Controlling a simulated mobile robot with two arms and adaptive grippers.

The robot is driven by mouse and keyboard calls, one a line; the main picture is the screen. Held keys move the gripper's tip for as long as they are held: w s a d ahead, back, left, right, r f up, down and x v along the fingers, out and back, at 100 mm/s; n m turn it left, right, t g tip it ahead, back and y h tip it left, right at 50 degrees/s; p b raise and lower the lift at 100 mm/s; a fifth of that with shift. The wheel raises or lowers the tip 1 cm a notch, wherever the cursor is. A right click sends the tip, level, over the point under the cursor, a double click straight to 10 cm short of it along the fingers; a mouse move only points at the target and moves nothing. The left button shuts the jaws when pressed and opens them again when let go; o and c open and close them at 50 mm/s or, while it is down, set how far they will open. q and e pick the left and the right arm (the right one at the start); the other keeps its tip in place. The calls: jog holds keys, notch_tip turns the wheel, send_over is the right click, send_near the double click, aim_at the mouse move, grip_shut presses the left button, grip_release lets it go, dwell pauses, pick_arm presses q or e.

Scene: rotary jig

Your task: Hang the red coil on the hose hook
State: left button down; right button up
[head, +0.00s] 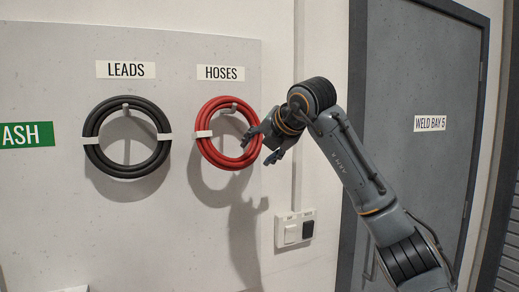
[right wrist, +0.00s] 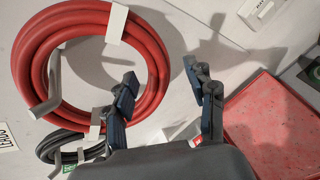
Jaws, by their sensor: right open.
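The red coil (head: 204,150) hangs on the grey hose hook (head: 234,106) under the HOSES label (head: 220,73). The hook passes through the ring near its top, and white bands wrap the coil's sides. My right gripper (head: 258,148) is open at the coil's lower right edge. In the right wrist view, the red coil (right wrist: 153,75) is at upper left and the hook (right wrist: 45,101) shows inside it. The fingers of the right gripper (right wrist: 159,68) are spread, one overlapping the coil's edge in the picture and the other clear of it. My left gripper is not in view.
A black coil (head: 90,120) hangs on a hook under the LEADS label (head: 125,69). A switch box (head: 294,230) is on the wall below my right gripper. A grey door (head: 420,80) is at right. A red tray-like surface (right wrist: 270,130) shows in the right wrist view.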

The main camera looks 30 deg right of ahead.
jog(key=v, duration=1.2)
jog(key=shift+r, duration=0.1)
